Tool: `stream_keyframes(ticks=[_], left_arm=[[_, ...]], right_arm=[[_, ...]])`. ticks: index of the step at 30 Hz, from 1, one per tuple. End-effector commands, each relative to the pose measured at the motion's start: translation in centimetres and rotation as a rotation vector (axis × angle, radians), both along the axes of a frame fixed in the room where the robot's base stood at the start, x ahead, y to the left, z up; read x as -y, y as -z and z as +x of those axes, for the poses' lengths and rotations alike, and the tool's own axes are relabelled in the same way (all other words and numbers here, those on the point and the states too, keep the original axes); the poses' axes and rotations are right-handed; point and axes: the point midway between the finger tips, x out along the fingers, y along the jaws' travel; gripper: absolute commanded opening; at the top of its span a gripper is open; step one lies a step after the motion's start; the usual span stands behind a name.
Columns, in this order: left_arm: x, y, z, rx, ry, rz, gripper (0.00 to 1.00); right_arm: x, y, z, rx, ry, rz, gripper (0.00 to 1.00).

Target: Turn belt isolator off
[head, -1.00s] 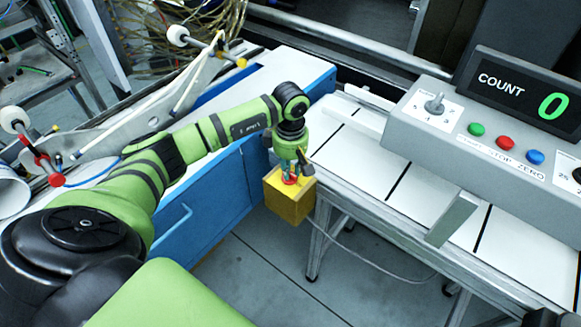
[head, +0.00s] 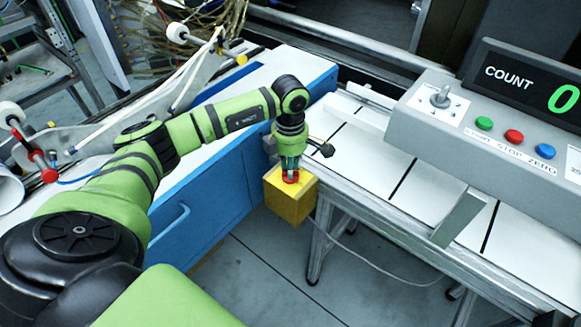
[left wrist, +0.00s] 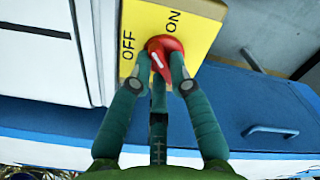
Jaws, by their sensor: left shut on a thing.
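The belt isolator is a yellow box (head: 290,203) at the end of the conveyor, with a red rotary knob (head: 290,176) on its top face. In the left wrist view the yellow face (left wrist: 150,18) carries the words OFF and ON. The red knob (left wrist: 165,52) has a white mark on its side nearer OFF; I cannot tell its exact setting. My left gripper (head: 290,170) points down at the box and is shut on the knob. Its fingers (left wrist: 158,80) stand around the knob and partly cover it. My right gripper is not in view.
A grey control panel (head: 420,120) with a toggle, coloured buttons and a COUNT display (head: 515,85) reading 0 stands on the white conveyor (head: 370,160). A blue cabinet (head: 200,200) is left of the box. The floor (head: 260,270) in front is clear.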

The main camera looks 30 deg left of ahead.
Motion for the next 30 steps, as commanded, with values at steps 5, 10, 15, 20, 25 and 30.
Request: stream_keyframes(ticks=[5,10,15,20,25,30], left_arm=[[-0.11,0.12,-0.09,-0.001,-0.168,0.001,0.0],[-0.14,0.09,-0.14,-0.001,-0.329,0.002,0.0],[-0.15,0.07,-0.21,-0.001,-0.487,0.002,0.0],[-0.17,0.06,-0.28,-0.002,-0.619,0.001,0.0],[-0.17,0.05,-0.33,-0.002,-0.73,0.001,0.0],[-0.17,0.04,-0.35,-0.002,-0.807,0.001,0.0]], right_arm=[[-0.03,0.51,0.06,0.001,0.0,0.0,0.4],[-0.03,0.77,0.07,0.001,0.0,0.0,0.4],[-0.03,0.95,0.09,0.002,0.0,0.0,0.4],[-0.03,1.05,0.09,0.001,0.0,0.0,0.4],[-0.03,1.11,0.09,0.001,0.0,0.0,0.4],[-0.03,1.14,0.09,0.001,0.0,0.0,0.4]])
